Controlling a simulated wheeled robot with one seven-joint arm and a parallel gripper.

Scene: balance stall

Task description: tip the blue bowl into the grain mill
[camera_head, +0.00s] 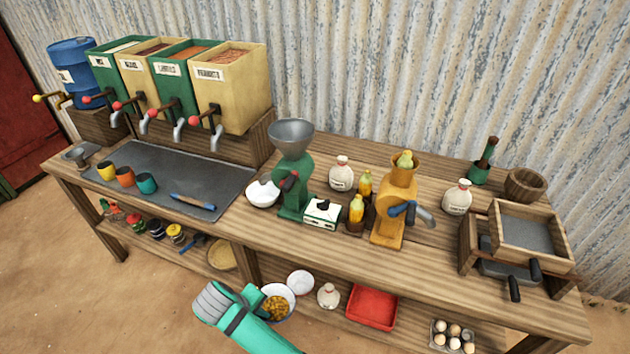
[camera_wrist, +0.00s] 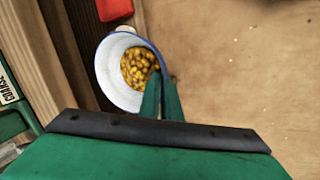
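The blue bowl (camera_head: 291,291) has a white inside and a blue rim and holds yellow kernels. In the wrist view the bowl (camera_wrist: 109,75) sits at the fingertips. My gripper (camera_head: 264,300) is shut on its near rim; its two green fingers (camera_wrist: 163,92) are close together there. The bowl looks upright or nearly so, in front of the bench and lower than its top. The grain mill (camera_head: 292,170) is green with a grey hopper (camera_head: 292,138) and stands on the bench top, above and behind my gripper. The hopper's inside is only partly visible.
The bench's front edge (camera_head: 228,228) lies between my gripper and the mill. A red tray (camera_head: 371,307) is on the lower shelf.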

